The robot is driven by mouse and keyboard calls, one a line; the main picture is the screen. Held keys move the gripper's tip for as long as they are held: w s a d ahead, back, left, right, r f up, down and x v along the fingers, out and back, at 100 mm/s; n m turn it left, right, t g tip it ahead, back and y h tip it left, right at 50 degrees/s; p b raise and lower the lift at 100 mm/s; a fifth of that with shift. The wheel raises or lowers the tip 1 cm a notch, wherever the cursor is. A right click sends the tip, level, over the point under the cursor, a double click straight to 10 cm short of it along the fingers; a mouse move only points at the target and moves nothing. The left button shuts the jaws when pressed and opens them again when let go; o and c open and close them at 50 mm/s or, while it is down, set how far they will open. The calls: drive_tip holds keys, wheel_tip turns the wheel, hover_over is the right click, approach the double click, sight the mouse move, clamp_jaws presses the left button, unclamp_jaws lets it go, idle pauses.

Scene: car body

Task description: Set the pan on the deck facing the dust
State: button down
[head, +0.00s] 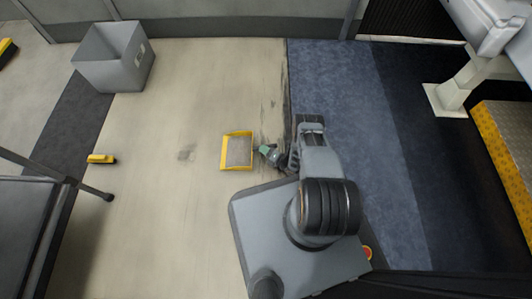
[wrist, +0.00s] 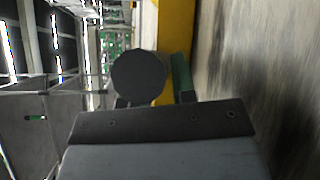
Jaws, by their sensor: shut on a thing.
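The pan (head: 238,151) is a yellow dustpan with a grey inside, low over the pale deck in the head view. I cannot tell whether it touches the deck. My gripper (head: 267,151) is at its right side, shut on it. In the wrist view the yellow of the pan (wrist: 176,35) shows beyond the fingers. A dark round end (wrist: 138,77) sits between the fingers, probably the pan's handle, with a green finger pad beside it. A dark smudge of dust (head: 186,153) lies on the deck left of the pan.
A grey bin (head: 112,57) stands at the upper left. A yellow brush (head: 102,159) lies at the left near a dark table (head: 30,225). Dark streaks mark the deck beside the blue carpet (head: 345,110). The deck between bin and pan is clear.

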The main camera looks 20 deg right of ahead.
drive_tip(key=shift+f, duration=0.3)
drive_tip(key=c, duration=0.9)
unclamp_jaws()
